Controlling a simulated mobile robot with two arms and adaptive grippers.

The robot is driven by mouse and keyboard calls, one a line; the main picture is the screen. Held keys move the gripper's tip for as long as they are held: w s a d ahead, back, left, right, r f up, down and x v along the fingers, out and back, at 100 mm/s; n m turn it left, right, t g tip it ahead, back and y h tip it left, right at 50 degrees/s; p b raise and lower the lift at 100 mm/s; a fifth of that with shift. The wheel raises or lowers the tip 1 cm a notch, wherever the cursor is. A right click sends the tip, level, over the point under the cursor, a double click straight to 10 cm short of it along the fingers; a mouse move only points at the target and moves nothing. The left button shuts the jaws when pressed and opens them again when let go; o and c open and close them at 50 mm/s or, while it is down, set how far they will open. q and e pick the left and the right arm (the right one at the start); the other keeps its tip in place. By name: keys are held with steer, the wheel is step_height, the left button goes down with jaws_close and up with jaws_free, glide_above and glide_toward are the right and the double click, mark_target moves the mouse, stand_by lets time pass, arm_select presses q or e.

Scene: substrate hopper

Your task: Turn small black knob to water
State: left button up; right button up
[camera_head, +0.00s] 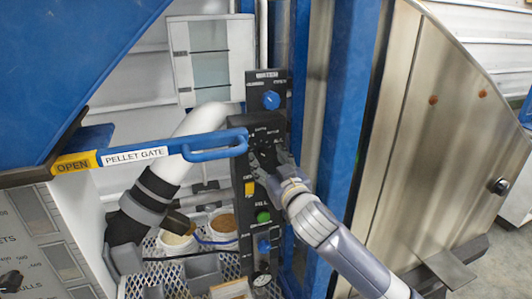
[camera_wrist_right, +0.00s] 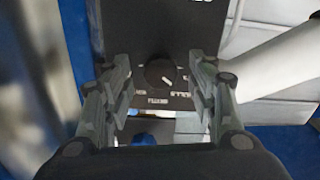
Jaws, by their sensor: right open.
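The black control panel (camera_head: 250,205) stands upright in the middle of the head view. My right gripper (camera_head: 266,158) is in front of its upper half, fingers pointing at the panel. In the right wrist view the small round black knob (camera_wrist_right: 160,73) with a white pointer mark sits between the two open fingers of the right gripper (camera_wrist_right: 160,88). The fingers are on either side of the knob with gaps; I see no contact. Small white labels surround the knob, too blurred to read surely. In the head view the knob is hard to make out. My left gripper is not in view.
A blue knob (camera_head: 271,100) is above on the panel; a yellow switch (camera_head: 249,188), a green button (camera_head: 263,217) and another blue knob (camera_head: 264,246) are below. The blue pellet gate handle (camera_head: 215,146) reaches close to the panel's left side. A blue post (camera_head: 347,100) stands right.

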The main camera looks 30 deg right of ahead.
steer(key=shift+x, duration=1.1)
steer(key=c, duration=1.1)
